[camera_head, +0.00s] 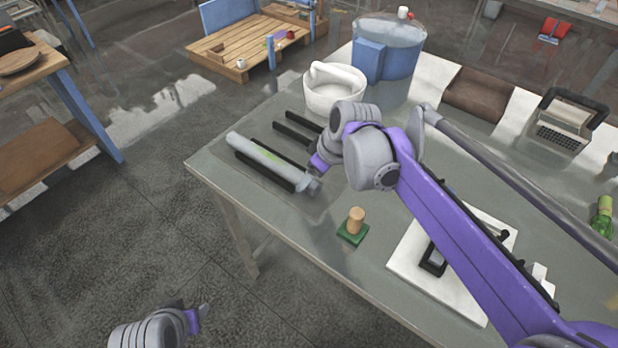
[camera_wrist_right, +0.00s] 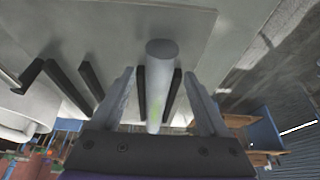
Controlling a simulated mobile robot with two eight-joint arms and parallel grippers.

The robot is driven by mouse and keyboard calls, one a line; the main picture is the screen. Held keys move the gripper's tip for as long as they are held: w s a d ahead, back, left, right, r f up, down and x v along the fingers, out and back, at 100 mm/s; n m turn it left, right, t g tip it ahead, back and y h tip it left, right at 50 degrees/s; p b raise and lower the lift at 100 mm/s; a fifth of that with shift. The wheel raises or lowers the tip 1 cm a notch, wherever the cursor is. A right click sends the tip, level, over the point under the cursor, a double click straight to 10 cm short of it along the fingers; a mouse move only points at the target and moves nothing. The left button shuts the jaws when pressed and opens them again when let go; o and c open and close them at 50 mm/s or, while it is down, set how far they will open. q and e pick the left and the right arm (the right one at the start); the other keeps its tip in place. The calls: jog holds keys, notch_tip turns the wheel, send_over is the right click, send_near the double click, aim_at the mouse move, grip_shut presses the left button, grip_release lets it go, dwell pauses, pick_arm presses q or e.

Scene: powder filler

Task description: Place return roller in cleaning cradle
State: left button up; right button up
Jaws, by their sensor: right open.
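The return roller (camera_head: 268,160), a light grey cylinder with a green patch, lies between two black rails (camera_head: 262,170) near the table's left edge. The right wrist view shows the roller (camera_wrist_right: 161,80) between those rails. More parallel black rails (camera_head: 292,133) lie just behind it; I cannot tell which pair is the cleaning cradle. My right gripper (camera_head: 316,172) is at the roller's near right end, partly hidden by its own wrist. Its open fingers (camera_wrist_right: 163,100) stand on either side of the roller, apart from it. My left gripper (camera_head: 199,317) is low at the bottom left, away from the table.
A white mortar-like bowl (camera_head: 333,92) and a blue drum (camera_head: 390,45) stand behind the rails. A wooden peg on a green base (camera_head: 353,226) stands near the front edge. A white board (camera_head: 410,262) lies partly under my right arm. The grey tabletop (camera_head: 300,225) is clear before the roller.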

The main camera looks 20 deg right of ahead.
jog(key=v, duration=0.9)
jog(key=shift+p, duration=0.4)
